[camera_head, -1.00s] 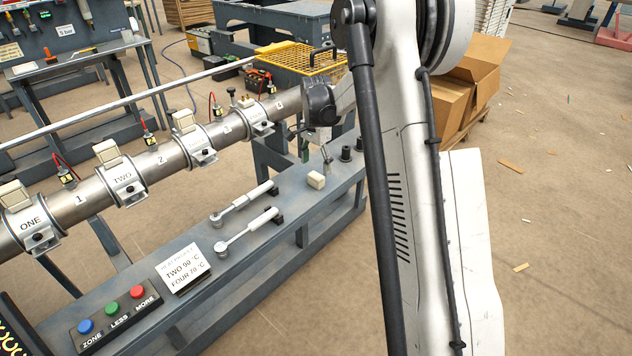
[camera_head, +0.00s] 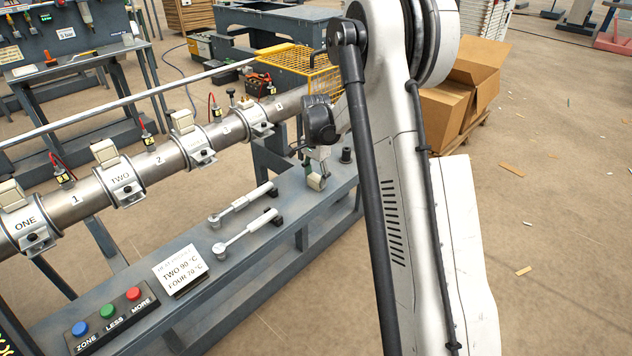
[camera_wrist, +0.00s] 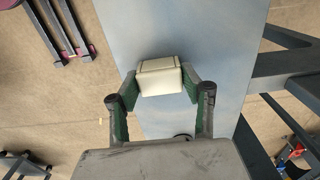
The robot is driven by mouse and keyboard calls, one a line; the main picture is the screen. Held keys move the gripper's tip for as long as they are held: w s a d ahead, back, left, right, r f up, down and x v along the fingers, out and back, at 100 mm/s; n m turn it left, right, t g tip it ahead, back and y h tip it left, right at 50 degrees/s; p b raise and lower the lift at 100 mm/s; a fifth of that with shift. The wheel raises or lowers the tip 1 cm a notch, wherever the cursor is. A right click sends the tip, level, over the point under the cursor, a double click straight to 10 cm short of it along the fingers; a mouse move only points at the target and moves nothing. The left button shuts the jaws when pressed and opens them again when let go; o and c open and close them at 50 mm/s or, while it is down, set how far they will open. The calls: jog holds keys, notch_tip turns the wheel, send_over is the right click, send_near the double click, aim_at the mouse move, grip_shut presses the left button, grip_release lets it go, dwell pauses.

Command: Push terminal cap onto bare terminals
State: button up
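A small cream terminal cap (camera_head: 315,181) is at the bench top toward its far end, partly covered by my gripper (camera_head: 316,168). In the wrist view the cap (camera_wrist: 160,78) sits between my gripper's green-padded fingertips (camera_wrist: 161,86), which appear to touch both its sides. I cannot tell whether it touches the bench. The farthest heater band (camera_head: 258,124) on the barrel has small bare terminals (camera_head: 247,103) on top, left of my gripper. The bands ONE (camera_head: 30,228), TWO (camera_head: 124,183) and the third (camera_head: 195,146) carry cream caps.
Two silver-and-white handled tools (camera_head: 243,203) lie on the bench (camera_head: 222,283). A temperature sign (camera_head: 181,269) and a button box (camera_head: 110,319) stand nearer. A dark cylinder (camera_head: 346,155) stands beside my gripper. Wired sensors (camera_head: 147,137) rise between the bands, and a yellow cage (camera_head: 300,68) is behind.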

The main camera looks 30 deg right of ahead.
aim_at(316, 176)
jog(key=shift+c, duration=1.4)
jog(key=shift+r, duration=0.5)
notch_tip(316, 176, up, 4)
jog(key=shift+f+p, duration=0.2)
jog(key=shift+p, duration=0.65)
jog(key=s+a+r+p, duration=0.2)
jog(key=a+r, duration=0.4)
jog(key=a, duration=0.5)
jog(key=shift+s+a+r, duration=0.15)
jog(key=shift+s+r, duration=0.05)
jog(key=shift+s, duration=0.3)
jog(key=o, duration=0.6)
jog(key=c, duration=0.6)
jog(key=shift+r, duration=0.1)
